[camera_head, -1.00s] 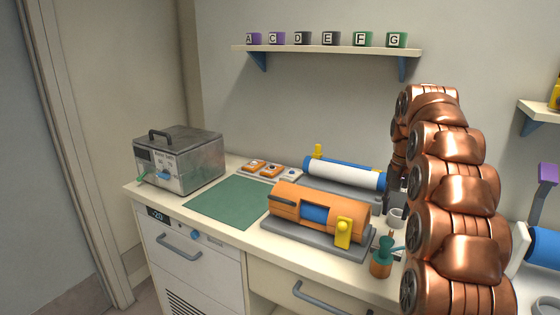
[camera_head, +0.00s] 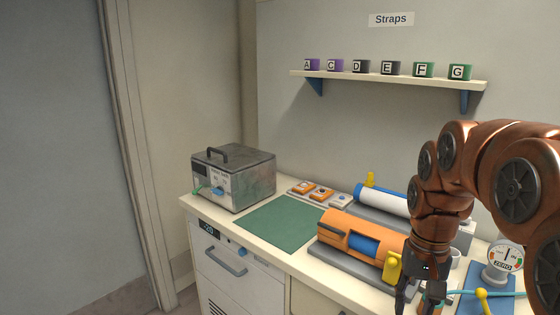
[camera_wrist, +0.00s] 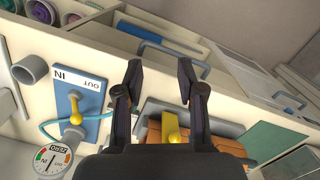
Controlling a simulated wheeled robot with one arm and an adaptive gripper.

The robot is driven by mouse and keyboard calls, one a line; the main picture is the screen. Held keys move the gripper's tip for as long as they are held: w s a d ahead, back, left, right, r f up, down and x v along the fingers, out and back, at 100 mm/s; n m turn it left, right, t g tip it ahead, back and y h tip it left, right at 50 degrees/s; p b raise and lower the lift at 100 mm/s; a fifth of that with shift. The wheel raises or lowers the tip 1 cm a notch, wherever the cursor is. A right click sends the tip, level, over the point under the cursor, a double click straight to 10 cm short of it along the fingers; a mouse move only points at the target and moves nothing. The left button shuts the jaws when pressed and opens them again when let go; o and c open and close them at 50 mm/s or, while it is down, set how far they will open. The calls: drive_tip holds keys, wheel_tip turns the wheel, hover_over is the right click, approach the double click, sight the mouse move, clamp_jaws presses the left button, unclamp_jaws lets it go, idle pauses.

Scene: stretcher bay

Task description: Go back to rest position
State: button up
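My gripper (camera_head: 420,297) hangs down at the lower right of the head view, in front of the counter's edge. In the wrist view my gripper (camera_wrist: 160,72) has its two dark fingers spread apart, with nothing between the tips. An orange cylinder housing with a blue core (camera_head: 362,243) lies on a grey base just left of my gripper. Its yellow latch (camera_head: 392,266) is close beside the fingers in the head view. A small teal-topped item (camera_head: 437,292) is mostly hidden behind the gripper.
A metal box (camera_head: 235,180) stands left on the counter beside a green mat (camera_head: 284,224). A white-and-blue roll (camera_head: 383,197) lies behind. A dial gauge (camera_head: 505,256) and blue IN/OUT panel (camera_wrist: 82,108) are on the right. A shelf (camera_head: 390,80) holds lettered strap rolls. Floor at left is clear.

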drive_tip(key=s+a+f+n+p, duration=0.1)
drive_tip(key=s+a+f, duration=0.2)
drive_tip(key=s, duration=0.7)
drive_tip(key=s+a+f+n+p, duration=0.1)
drive_tip(key=s+a+f+n, duration=0.1)
drive_tip(key=s, duration=0.8)
drive_tip(key=shift+s+a+f+g, duration=0.25)
drive_tip(key=shift+a+f+g, duration=0.2)
drive_tip(key=shift+a, duration=0.25)
